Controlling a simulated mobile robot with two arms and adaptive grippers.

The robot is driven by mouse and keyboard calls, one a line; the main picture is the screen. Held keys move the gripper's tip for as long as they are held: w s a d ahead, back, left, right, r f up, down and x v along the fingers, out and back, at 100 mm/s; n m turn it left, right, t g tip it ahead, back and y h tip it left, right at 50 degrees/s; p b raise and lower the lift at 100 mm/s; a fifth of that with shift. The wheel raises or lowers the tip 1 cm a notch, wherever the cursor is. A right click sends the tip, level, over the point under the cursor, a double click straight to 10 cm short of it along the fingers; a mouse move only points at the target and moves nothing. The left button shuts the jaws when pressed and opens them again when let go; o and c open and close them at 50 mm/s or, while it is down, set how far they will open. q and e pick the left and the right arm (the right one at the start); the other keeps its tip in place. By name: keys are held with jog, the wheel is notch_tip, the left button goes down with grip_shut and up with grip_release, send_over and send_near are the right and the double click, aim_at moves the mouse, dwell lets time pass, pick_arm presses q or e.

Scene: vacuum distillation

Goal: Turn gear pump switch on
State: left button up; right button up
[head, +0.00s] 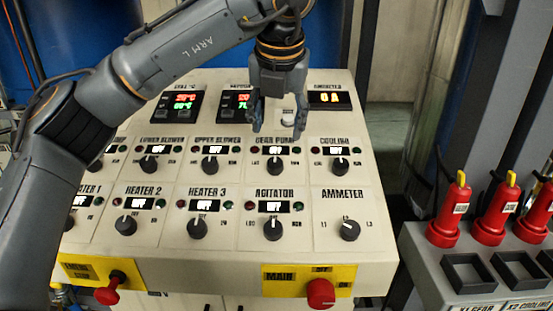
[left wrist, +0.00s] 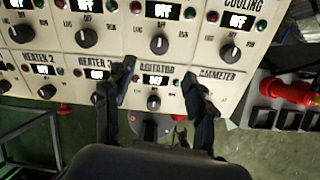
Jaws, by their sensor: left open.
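The gear pump switch (head: 277,166) is a black rotary knob in the upper row of the cream control panel, under a display reading OFF. In the left wrist view the same knob (left wrist: 158,44) shows beyond the fingertips, its white mark pointing roughly up toward OFF. My left gripper (head: 278,127) is open and empty, fingers pointing down, over the panel just above the gear pump label in the head view. In the left wrist view my left gripper (left wrist: 158,76) has its fingers spread, with neither visibly touching the knob. My right gripper is not in view.
The cooling knob (head: 340,164) and upper blower knob (head: 211,165) flank the switch. The agitator knob (head: 272,229) is below it. Red buttons stand out at the panel's front, including the main one (head: 320,293). Red plugs (head: 452,215) stand on the right rack.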

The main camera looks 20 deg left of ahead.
aim_at(275, 162)
pick_arm(q)
jog(key=p+x, duration=0.2)
jog(key=x, duration=0.7)
jog(key=shift+w+a+f+p, duration=0.15)
jog(key=shift+w+f+p, duration=0.1)
jog(key=shift+p, duration=0.1)
jog(key=shift+w+f, duration=0.15)
jog(key=shift+f, duration=0.4)
